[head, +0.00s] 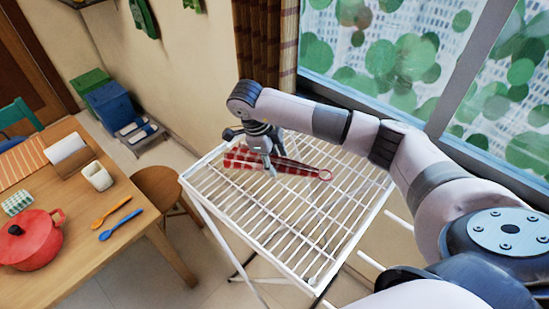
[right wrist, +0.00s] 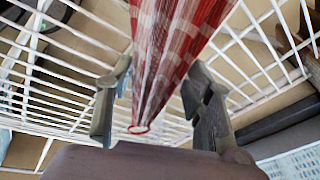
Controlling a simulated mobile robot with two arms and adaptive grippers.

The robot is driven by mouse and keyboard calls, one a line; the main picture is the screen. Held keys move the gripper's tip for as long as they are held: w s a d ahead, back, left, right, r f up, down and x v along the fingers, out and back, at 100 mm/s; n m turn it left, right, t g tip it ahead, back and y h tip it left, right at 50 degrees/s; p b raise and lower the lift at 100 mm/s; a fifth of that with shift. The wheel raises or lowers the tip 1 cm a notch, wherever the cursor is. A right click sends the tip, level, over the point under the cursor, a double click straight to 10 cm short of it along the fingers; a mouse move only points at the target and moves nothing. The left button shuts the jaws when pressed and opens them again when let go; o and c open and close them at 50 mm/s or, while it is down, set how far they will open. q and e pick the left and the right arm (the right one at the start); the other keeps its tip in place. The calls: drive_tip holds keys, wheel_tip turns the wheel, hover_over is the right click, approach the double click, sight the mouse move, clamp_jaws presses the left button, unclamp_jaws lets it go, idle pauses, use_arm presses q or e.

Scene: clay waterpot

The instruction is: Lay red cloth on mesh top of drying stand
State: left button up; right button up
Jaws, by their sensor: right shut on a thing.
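The red checked cloth (head: 238,160) is bunched long and narrow over the white mesh top of the drying stand (head: 275,225). Its narrow end carries a small loop (head: 325,174) pointing right. My right gripper (head: 270,166) is over the far part of the mesh, shut on the cloth, fingers pointing down. In the right wrist view the cloth (right wrist: 180,50) runs between the two fingers, with its loop (right wrist: 138,129) near the palm and white mesh bars (right wrist: 70,75) behind. I cannot tell whether the cloth rests on the bars or hangs just above them. My left gripper is not in view.
A wooden table (head: 125,215) at left holds a red pot (head: 35,240), a white cup (head: 97,176) and two spoons. A round stool (head: 160,187) stands between table and stand. A curtain (head: 265,45) and window (head: 370,45) are behind. The near mesh is bare.

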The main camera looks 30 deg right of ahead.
drive_tip(key=shift+f, duration=0.25)
drive_tip(key=o, duration=1.1)
drive_tip(key=shift+r+p, duration=0.3)
drive_tip(key=shift+r, duration=0.15)
drive_tip(key=b+v, duration=0.2)
drive_tip(key=v, duration=0.2)
drive_tip(key=shift+w+a+r, duration=0.15)
drive_tip(key=shift+r, duration=0.2)
drive_tip(key=shift+v, duration=3.45)
